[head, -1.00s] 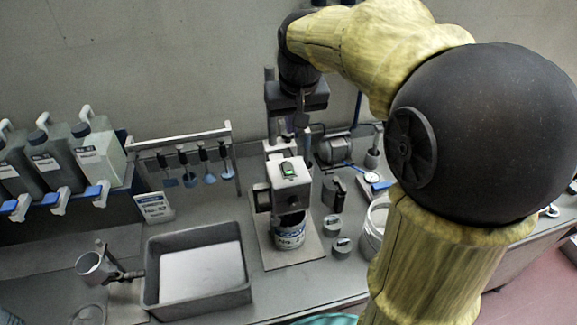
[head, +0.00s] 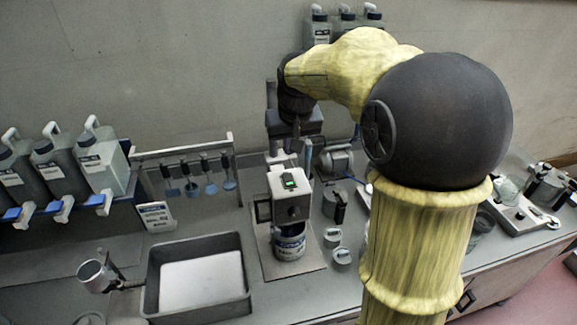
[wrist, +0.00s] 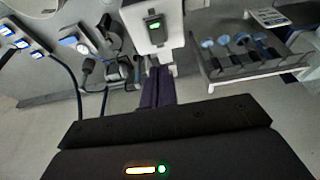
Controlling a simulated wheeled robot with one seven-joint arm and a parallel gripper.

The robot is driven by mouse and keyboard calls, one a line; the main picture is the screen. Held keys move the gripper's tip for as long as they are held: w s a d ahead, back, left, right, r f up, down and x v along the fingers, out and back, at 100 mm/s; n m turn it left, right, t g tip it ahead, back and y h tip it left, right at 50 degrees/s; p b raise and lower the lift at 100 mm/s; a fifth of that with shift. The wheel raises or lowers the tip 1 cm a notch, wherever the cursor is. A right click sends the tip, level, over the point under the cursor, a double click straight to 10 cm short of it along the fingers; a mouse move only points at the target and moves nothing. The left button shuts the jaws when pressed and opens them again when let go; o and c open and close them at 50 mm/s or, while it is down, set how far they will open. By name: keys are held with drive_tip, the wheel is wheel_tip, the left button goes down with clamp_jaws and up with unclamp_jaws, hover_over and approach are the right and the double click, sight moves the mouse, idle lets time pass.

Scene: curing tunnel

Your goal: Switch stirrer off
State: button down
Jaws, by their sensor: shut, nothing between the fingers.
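The stirrer (head: 289,207) is a pale boxy head on a post, above a labelled can (head: 289,243) on a base plate. A small dark switch (head: 289,183) with a lit green face sits on top of its head. The stirrer head also shows in the wrist view (wrist: 147,38), with the green-lit switch (wrist: 154,23) near the top edge. My gripper (head: 297,138) is behind and above the stirrer head, apart from the switch. In the wrist view its dark fingers (wrist: 159,72) are together and empty, pointing towards the stirrer. Whether they touch it, I cannot tell.
A grey tray (head: 246,292) lies front left of the stirrer. A rack of small paddles (head: 228,183) and several jugs (head: 102,160) stand at the left. A dark jug (head: 335,206) and small tins (head: 341,257) stand close on the right.

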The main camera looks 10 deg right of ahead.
sight(288, 175)
drive_tip(key=x, duration=0.3)
drive_tip(key=p+x, duration=0.1)
drive_tip(key=x, duration=0.1)
drive_tip(key=s+p+x, duration=0.1)
drive_tip(key=x, duration=0.2)
drive_tip(key=shift+f, duration=0.5)
drive_tip(key=shift+w+f, duration=0.15)
drive_tip(key=shift+f, duration=0.05)
drive_tip(key=shift+d, duration=0.15)
